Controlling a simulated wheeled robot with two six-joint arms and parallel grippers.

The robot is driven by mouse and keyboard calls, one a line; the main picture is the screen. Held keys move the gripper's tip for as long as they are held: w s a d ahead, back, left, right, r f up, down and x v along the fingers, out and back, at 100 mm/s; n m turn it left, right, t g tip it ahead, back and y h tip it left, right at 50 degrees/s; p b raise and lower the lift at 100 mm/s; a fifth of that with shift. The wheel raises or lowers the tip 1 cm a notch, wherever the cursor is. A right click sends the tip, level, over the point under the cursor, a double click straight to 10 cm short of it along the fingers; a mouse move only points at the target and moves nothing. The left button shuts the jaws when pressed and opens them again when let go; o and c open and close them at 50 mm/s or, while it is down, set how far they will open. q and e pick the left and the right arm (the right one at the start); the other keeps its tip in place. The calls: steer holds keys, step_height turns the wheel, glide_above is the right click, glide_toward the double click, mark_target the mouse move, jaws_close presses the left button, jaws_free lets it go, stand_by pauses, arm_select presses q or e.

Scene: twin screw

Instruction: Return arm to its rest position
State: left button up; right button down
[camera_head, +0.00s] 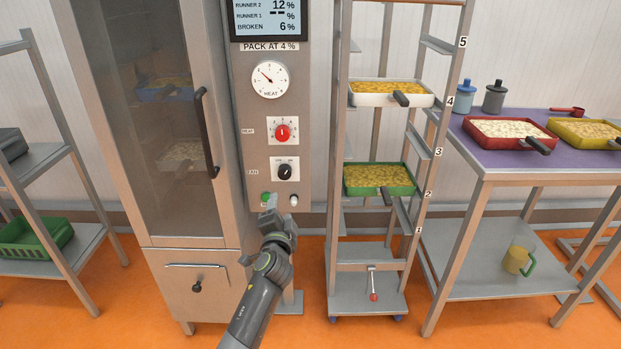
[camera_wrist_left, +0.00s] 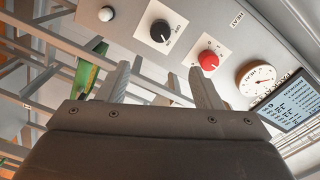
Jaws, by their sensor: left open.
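My left gripper (camera_head: 272,203) is in front of the lower part of the grey control panel (camera_head: 237,100), close to a green button (camera_head: 265,198) and a white button (camera_head: 294,201). I cannot tell whether it touches the panel. In the left wrist view its two fingers (camera_wrist_left: 162,88) stand apart with nothing between them. That view also shows the black fan knob (camera_wrist_left: 160,31), the red heat knob (camera_wrist_left: 208,60), the heat dial (camera_wrist_left: 257,78) and the display (camera_wrist_left: 292,104). My right gripper is not in view.
A cabinet with a glass door and black handle (camera_head: 207,132) stands left of the panel. A wheeled rack (camera_head: 336,225) right of it holds a white tray (camera_head: 390,93) and a green tray (camera_head: 380,180). A purple-topped table (camera_head: 506,162) stands further right. Orange floor lies in front.

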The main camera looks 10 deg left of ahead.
arm_select(q)
steer(key=s+a+f+n+g+h+p, duration=0.1)
steer(key=s+f+g, duration=0.2)
steer(key=s+f, duration=0.6)
steer(key=s+a+f+n+g+p, duration=0.2)
steer(key=s+f, duration=0.3)
steer(key=f, duration=0.8)
steer(key=s+a+f+n+g+h+p, duration=0.1)
steer(key=s+f+g, duration=0.2)
steer(key=s+f, duration=0.6)
steer(key=s+f+n+g+p, duration=0.1)
steer(key=s+f, duration=0.4)
steer(key=s, duration=0.8)
steer(key=s+a+f+n+g+h+p, duration=0.1)
steer(key=s+f+n+g, duration=0.2)
steer(key=s, duration=1)
steer(key=s+a+f+n+g+p, duration=0.1)
steer(key=s+f+g, duration=0.3)
steer(key=s, duration=0.9)
step_height(320, 180, down, 3)
steer(key=shift+a+f+n+p, duration=0.1)
steer(key=shift+a+n+p, duration=0.1)
steer(key=shift+n+p, duration=0.5)
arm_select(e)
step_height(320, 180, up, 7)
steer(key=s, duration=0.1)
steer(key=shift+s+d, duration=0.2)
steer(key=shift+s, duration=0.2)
